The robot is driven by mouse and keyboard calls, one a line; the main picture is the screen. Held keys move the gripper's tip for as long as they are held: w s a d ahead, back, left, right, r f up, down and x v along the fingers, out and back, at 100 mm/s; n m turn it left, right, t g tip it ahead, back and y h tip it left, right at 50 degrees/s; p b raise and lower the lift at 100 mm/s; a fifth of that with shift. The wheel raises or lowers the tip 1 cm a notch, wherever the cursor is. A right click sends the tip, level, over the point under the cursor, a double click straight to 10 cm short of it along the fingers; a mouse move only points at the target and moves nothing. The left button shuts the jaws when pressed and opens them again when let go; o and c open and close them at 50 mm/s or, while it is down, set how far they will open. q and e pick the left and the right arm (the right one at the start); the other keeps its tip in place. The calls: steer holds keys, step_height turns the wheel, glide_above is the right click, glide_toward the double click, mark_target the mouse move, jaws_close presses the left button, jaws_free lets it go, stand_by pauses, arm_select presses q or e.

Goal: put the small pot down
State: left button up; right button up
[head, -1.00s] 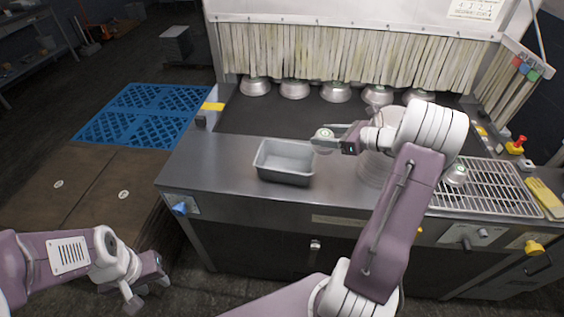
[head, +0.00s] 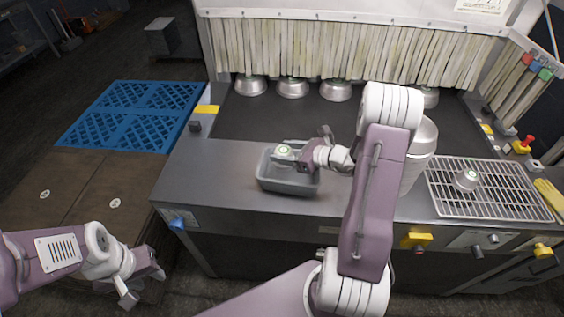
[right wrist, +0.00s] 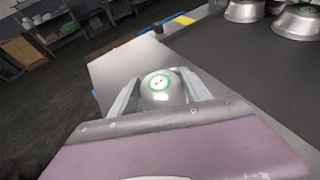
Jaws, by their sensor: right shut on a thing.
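The small pot (head: 284,151) is silver with a green ring on its top. My right gripper (head: 290,153) is shut on it, over the grey rectangular bin (head: 288,188) on the counter. I cannot tell how far the pot is above the bin floor. In the right wrist view the pot (right wrist: 160,88) sits between the two fingers (right wrist: 160,95), and the bin's inside is not visible there. My left gripper (head: 142,280) is low at the left, apart from the counter, with its fingers spread and empty.
Several silver pots (head: 292,88) stand along the dark belt by the strip curtain. Another small pot (head: 466,180) sits on the wire rack (head: 500,200) at the right. A large pale cylinder (head: 424,140) stands behind my right arm. The counter left of the bin (head: 215,170) is clear.

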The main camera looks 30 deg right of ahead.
steer(key=shift+a+f, duration=0.3)
steer(key=shift+a, duration=0.15)
steer(key=f, duration=0.3)
steer(key=shift+s+f, duration=0.15)
steer(key=shift+s, duration=0.1)
steer(key=shift+w+d+f, duration=0.1)
steer(key=shift+w+f, duration=0.1)
steer(key=shift+f, duration=0.2)
